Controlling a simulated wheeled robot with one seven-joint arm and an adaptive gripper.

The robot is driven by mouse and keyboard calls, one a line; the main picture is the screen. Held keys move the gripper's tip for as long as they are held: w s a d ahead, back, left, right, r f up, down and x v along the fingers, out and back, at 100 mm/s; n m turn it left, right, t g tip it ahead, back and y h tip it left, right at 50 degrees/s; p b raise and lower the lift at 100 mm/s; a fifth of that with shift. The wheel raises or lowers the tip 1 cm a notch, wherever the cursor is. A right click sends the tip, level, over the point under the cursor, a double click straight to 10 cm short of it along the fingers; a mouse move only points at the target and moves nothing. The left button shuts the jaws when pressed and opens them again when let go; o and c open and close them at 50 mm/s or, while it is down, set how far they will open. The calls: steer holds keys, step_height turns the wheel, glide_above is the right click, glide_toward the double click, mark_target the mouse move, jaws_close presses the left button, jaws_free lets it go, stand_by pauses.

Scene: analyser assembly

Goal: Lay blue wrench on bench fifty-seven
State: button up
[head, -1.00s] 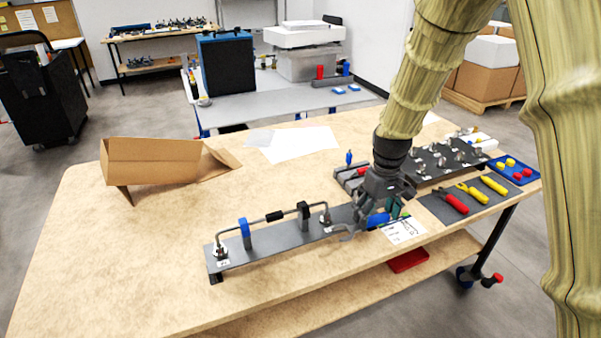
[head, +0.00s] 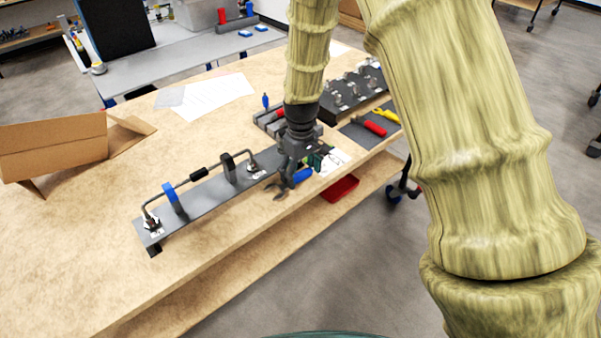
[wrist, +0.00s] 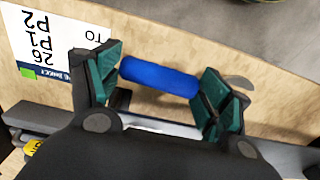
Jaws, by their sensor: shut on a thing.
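The blue wrench has a blue handle (head: 302,177) and a grey open jaw (head: 280,192) pointing left toward the bench's front edge. My gripper (head: 313,163) is at the right end of the long grey plate, near that edge. In the wrist view the blue handle (wrist: 160,77) lies crosswise between the green finger pads, and my gripper is shut on it. I cannot tell whether the wrench touches the bench top. The wooden bench (head: 95,225) shows no readable number, and a second, grey bench (head: 165,63) stands behind it.
The long grey plate (head: 205,200) carries a bent pipe with fittings. An open cardboard box (head: 55,147) and white papers (head: 215,95) lie left and behind. A dark fitting rack (head: 350,95) and a tool mat (head: 358,136) are at right. A red tray (head: 341,188) is on the lower shelf.

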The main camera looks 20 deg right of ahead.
mark_target(300, 173)
steer(key=shift+w+f, duration=0.15)
steer(key=shift+f, duration=0.5)
steer(key=shift+r, duration=0.15)
steer(key=o, duration=1.7)
step_height(300, 173, up, 12)
steer(key=shift+b, duration=0.55)
